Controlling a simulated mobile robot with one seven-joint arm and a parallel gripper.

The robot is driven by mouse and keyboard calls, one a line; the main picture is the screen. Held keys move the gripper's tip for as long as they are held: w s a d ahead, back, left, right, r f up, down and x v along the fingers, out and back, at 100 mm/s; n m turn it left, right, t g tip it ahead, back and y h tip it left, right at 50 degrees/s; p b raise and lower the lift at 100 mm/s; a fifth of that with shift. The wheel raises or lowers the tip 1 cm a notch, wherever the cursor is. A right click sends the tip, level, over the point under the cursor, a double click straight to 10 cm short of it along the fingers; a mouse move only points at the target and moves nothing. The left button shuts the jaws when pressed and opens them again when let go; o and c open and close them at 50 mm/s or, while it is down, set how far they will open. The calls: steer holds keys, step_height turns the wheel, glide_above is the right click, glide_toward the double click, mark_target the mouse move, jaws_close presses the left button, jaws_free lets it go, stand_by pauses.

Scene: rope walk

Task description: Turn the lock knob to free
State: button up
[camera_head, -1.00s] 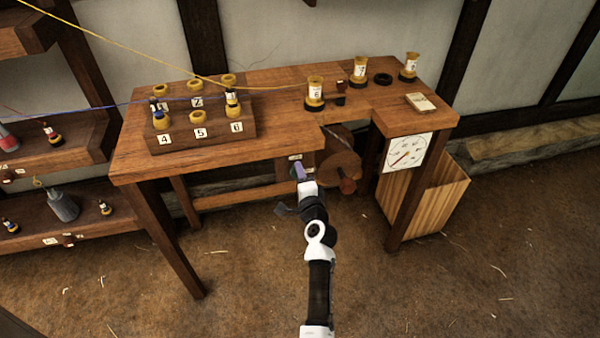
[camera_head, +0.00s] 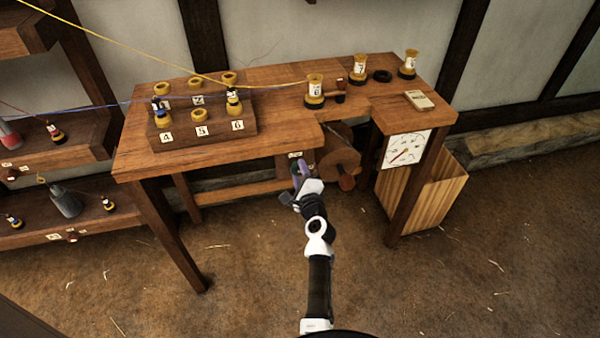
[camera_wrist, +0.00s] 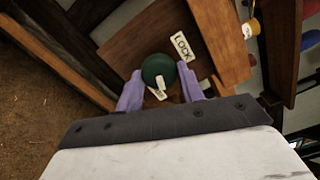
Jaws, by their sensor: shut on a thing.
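The lock knob (camera_wrist: 158,70) is round and dark green, with a pale pointer mark on its lower part. It is on a wooden panel (camera_wrist: 130,45) under the bench. A white label reading LOCK (camera_wrist: 181,46) is up and right of it. Another small white label (camera_wrist: 158,94) shows just below the knob; its text is hard to read. My gripper (camera_wrist: 160,90) has its two purple fingers on either side of the knob, shut on it. In the head view my gripper (camera_head: 299,174) is at the bench's underside and hides the knob.
A brown wooden wheel (camera_head: 338,155) hangs right of my gripper under the bench (camera_head: 285,140). A dial (camera_head: 404,149) and a wooden bin (camera_head: 440,190) are further right. Bobbins and a numbered rack (camera_head: 205,140) stand on top. The floor in front is clear.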

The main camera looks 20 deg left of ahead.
steer(key=shift+f, duration=0.1)
steer(key=o, duration=0.9)
steer(key=shift+o, duration=0.2)
steer(key=b+v, duration=0.3)
steer(key=v, duration=1.1)
steer(key=shift+w, duration=0.1)
